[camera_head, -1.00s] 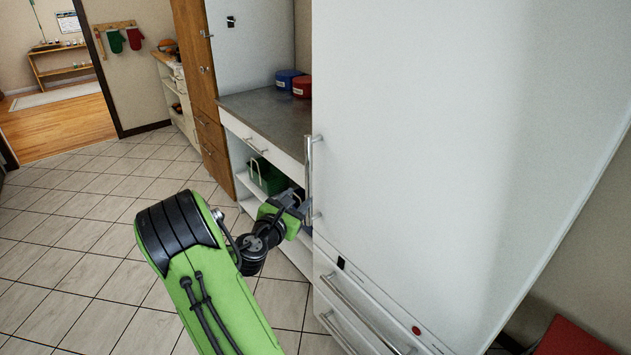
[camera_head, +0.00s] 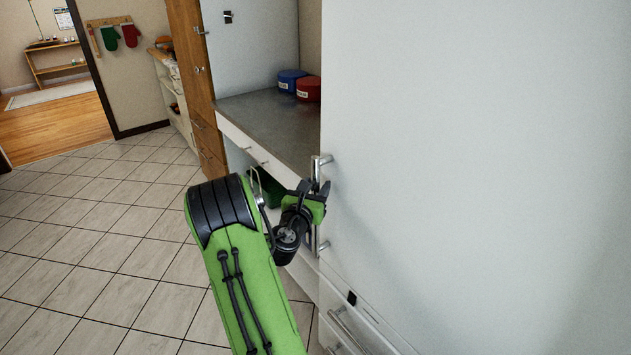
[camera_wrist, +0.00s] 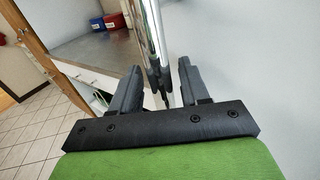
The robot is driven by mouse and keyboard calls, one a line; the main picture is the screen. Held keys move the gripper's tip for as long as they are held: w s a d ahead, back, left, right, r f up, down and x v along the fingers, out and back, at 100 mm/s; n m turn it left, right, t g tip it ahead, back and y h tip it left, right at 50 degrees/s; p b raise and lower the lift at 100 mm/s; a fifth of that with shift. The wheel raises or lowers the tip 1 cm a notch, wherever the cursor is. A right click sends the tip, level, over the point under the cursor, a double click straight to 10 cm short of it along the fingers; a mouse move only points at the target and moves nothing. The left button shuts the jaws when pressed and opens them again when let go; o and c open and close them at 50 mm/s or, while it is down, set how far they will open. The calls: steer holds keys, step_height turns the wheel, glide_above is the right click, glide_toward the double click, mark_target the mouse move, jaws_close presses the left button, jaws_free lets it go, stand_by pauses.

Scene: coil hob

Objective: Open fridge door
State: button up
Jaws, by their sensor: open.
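The fridge door (camera_head: 450,150) is a large plain white panel filling the right of the head view; no gap at its edge shows. Its upright chrome handle (camera_head: 319,168) stands near the door's left edge and also shows in the wrist view (camera_wrist: 152,38). The gripper hides part of the handle in the head view.
A grey counter (camera_head: 262,118) with a blue tin (camera_head: 290,80) and a red tin (camera_head: 309,89) lies left of the fridge. White drawers (camera_head: 355,325) are below the door. Tiled floor (camera_head: 100,240) is clear at left.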

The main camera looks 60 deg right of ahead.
steer(key=shift+a+r, duration=0.1)
steer(key=shift+a, duration=0.1)
steer(key=shift+s, duration=0.1)
steer(key=shift+c, duration=0.5)
jaws_close()
